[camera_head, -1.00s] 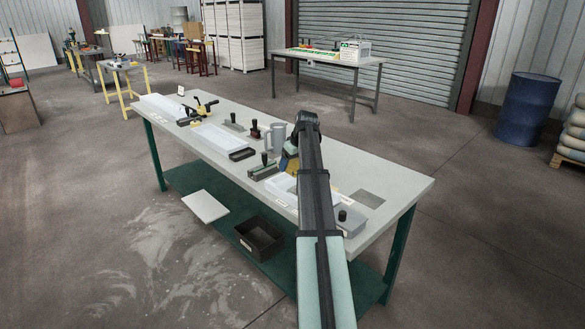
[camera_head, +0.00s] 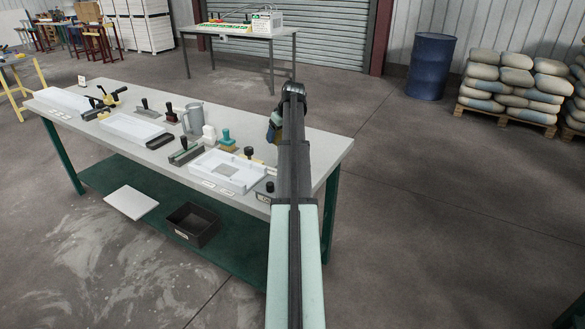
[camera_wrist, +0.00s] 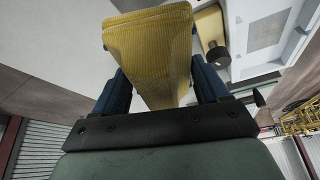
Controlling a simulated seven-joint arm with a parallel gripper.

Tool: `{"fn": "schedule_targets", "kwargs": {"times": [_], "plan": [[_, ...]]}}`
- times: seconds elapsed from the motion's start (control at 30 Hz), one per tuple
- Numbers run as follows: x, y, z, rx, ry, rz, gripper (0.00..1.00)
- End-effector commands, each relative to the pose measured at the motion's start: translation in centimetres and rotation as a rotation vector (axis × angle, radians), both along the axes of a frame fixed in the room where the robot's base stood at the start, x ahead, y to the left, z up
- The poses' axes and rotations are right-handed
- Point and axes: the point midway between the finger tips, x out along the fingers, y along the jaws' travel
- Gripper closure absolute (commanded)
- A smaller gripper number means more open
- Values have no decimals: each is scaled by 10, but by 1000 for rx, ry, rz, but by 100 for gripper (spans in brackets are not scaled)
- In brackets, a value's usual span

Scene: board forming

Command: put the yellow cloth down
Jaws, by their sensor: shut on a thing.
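The yellow cloth (camera_wrist: 150,45) has a ribbed texture and hangs folded between the two blue fingers of my gripper (camera_wrist: 160,85) in the wrist view. My gripper is shut on it. In the head view my gripper (camera_head: 275,128) shows at the far end of my arm, above the right part of the worktable (camera_head: 318,150). My arm hides most of the gripper and the cloth there. In the wrist view the cloth covers part of the pale table top, and I cannot tell its height above it.
A white mould tray (camera_head: 205,182) with a grey square sits left of my arm. A grey jug (camera_head: 193,117), a teal-handled brush (camera_head: 228,142) and several black-knobbed tools stand around it. The table's right end is mostly clear. A black bin (camera_head: 192,222) is on the lower shelf.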

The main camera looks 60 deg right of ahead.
Motion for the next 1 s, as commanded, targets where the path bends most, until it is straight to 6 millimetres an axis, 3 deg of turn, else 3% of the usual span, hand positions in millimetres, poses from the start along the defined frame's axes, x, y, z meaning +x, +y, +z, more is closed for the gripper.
{"fn": "schedule_targets", "kwargs": {"times": [0.1, 0.3, 0.77, 1.0], "plan": [[-26, -14, 1, 7, -3, -25, 55], [-56, -23, 3, 20, -6, 12, 55], [-53, -3, 2, 2, 12, 306, 55], [-53, -3, -20, -6, 14, 323, 55]]}}
